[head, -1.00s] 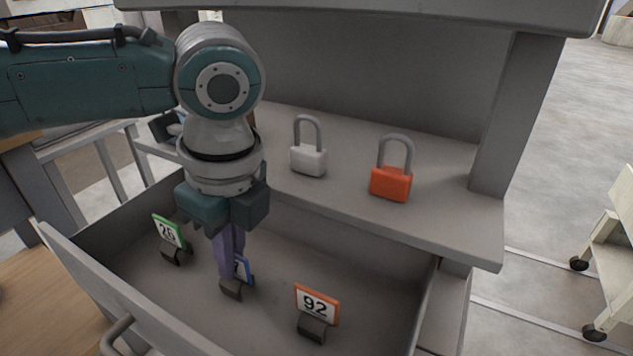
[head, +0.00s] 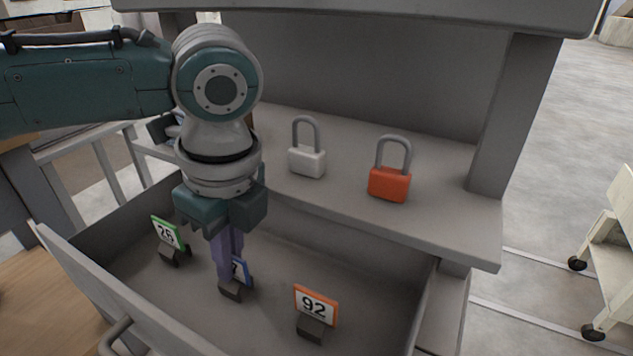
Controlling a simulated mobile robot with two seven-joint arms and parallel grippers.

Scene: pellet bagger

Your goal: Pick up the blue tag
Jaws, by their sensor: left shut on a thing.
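The blue tag (head: 243,271) stands in a dark holder in the middle of the open drawer, partly hidden by my fingers. My left gripper (head: 229,283) points down into the drawer, its purple fingers shut on the blue tag. Only a blue edge and part of the white face of the tag show, so its number cannot be read. The tag appears to be still at its holder (head: 231,292). My right gripper is not in view.
In the drawer (head: 388,312), a green tag (head: 167,233) marked 26 stands left and an orange tag (head: 316,305) marked 92 stands right. A white padlock (head: 307,161) and an orange padlock (head: 389,183) stand on the shelf (head: 440,213) behind. A cart (head: 610,245) is at far right.

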